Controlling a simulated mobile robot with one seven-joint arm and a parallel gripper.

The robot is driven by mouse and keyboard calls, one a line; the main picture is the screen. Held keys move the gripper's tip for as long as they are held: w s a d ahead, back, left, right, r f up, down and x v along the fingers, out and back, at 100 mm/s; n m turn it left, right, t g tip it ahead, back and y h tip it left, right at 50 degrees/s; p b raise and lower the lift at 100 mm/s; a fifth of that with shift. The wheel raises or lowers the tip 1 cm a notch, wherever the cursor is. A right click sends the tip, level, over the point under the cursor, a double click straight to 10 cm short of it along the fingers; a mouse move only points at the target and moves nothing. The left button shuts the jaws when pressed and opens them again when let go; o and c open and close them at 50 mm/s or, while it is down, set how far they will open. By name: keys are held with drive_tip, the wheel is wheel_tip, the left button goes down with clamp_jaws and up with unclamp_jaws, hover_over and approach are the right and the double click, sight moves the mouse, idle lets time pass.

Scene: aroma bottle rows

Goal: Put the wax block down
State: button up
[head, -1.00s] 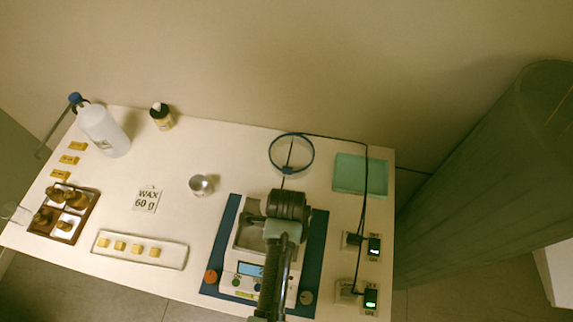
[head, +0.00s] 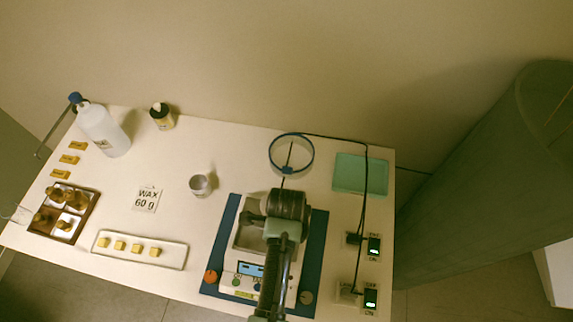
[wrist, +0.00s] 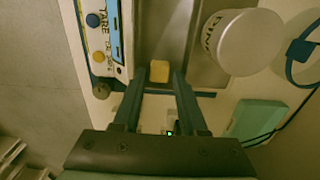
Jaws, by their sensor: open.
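The small yellow wax block (wrist: 160,71) shows in the wrist view on the grey metal pan of the scale (wrist: 174,25), near the pan's edge. My gripper (wrist: 160,77) is open, with one fingertip on each side of the block and a small gap at both sides. A white lettered cup (wrist: 243,42) stands to the right of the block. In the head view my arm covers the block and the cup; the scale (head: 250,270) shows on a blue mat (head: 222,245).
At left stand a tray of several yellow blocks (head: 180,257), a metal cup (head: 201,186), a wax 60 g card (head: 147,199), a brown bottle box (head: 85,227) and a white bottle (head: 105,132). A ring stand (head: 291,153), green pad (head: 360,174) and switches (head: 371,298) lie right.

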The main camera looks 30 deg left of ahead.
wheel_tip(320, 180, up, 11)
idle(0.3)
drive_tip(key=shift+w+r, duration=0.1)
drive_tip(key=w+r+n+t+y, duration=0.2)
drive_tip(key=w+r+n+t, duration=0.2)
drive_tip(key=w+r+t, duration=0.8)
drive_tip(key=w+d+r+n+t, duration=0.15)
drive_tip(key=w+r, duration=0.25)
drive_tip(key=r, duration=0.6)
drive_tip(key=w+d+r+n+t, duration=0.1)
drive_tip(key=w+d+r+n, duration=0.15)
drive_tip(key=r, duration=0.65)
wheel_tip(320, 180, up, 17)
drive_tip(key=s+d+n+t, duration=0.1)
drive_tip(key=d+n+t, duration=0.2)
drive_tip(key=t, duration=0.3)
drive_tip(key=s+d+r+n+t+h, duration=0.1)
drive_tip(key=s+d+r+n+t, duration=0.1)
drive_tip(key=s+r, duration=0.4)
drive_tip(key=s+d+r+n+t+h, duration=0.1)
drive_tip(key=s+r+t, duration=0.4)
drive_tip(key=r, duration=0.5)
drive_tip(key=shift+s+d+r+n, duration=0.25)
drive_tip(key=shift+s+d+n, duration=0.25)
drive_tip(key=shift+s+d, duration=0.1)
drive_tip(key=shift+f, duration=0.1)
